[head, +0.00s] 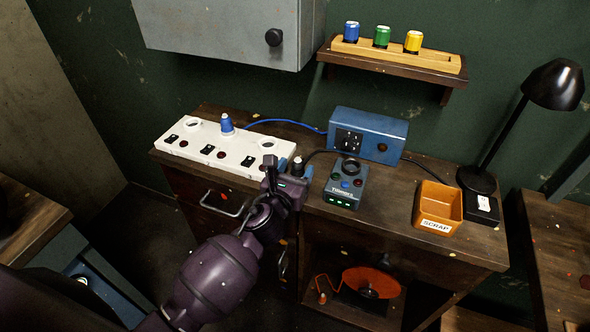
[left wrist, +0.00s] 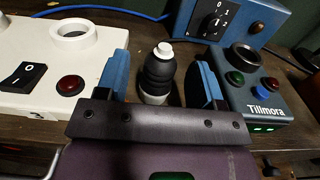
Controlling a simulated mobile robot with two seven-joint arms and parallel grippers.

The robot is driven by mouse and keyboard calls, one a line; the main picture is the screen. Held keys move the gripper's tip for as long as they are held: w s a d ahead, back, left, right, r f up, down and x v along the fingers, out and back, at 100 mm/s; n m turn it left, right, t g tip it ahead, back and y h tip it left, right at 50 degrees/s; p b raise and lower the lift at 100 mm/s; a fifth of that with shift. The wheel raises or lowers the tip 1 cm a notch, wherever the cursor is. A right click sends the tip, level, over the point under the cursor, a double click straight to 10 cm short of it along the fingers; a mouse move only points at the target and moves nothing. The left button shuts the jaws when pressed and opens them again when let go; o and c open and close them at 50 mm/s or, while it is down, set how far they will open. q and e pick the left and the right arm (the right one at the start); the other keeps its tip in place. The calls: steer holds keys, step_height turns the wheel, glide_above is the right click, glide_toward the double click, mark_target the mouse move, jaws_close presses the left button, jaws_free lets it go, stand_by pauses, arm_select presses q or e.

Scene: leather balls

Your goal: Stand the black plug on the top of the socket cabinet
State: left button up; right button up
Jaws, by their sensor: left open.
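The black plug (left wrist: 158,73) has a ribbed dark body, a pale tip and a pale lower end. In the left wrist view it appears upright, between the white socket strip (left wrist: 105,92) and the Tillmora box (left wrist: 250,98). My left gripper (left wrist: 160,85) is open, its blue fingers on either side of the plug with visible gaps. In the head view the left gripper (head: 288,180) is at the front edge of the wooden cabinet (head: 390,215), whose top bears the strip, and largely hides the plug. I take this as the socket cabinet. My right gripper is out of view.
A blue plug (head: 227,124) stands in the strip, its blue cable leading to a blue switch box (head: 368,135). The Tillmora box (head: 344,188) is close right of my gripper. An orange scrap bin (head: 438,205) and black lamp (head: 480,180) stand right. Bare wood lies between.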

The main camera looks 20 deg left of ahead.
arm_select(q)
steer(key=s, duration=1.2)
steer(key=shift+a+r, duration=0.15)
steer(key=shift+a, duration=0.05)
steer(key=s+a+f+n+g, duration=0.3)
steer(key=s+f+n, duration=0.4)
steer(key=n, duration=1)
steer(key=s+a+f+n+g, duration=0.3)
steer(key=s+a+f+n, duration=0.2)
steer(key=n, duration=1.3)
steer(key=s+f, duration=0.3)
steer(key=f, duration=0.1)
steer(key=shift+s+a+f+g+y, duration=0.25)
steer(key=shift+a+f+g+y, duration=0.05)
steer(key=shift+a+g+y, duration=0.1)
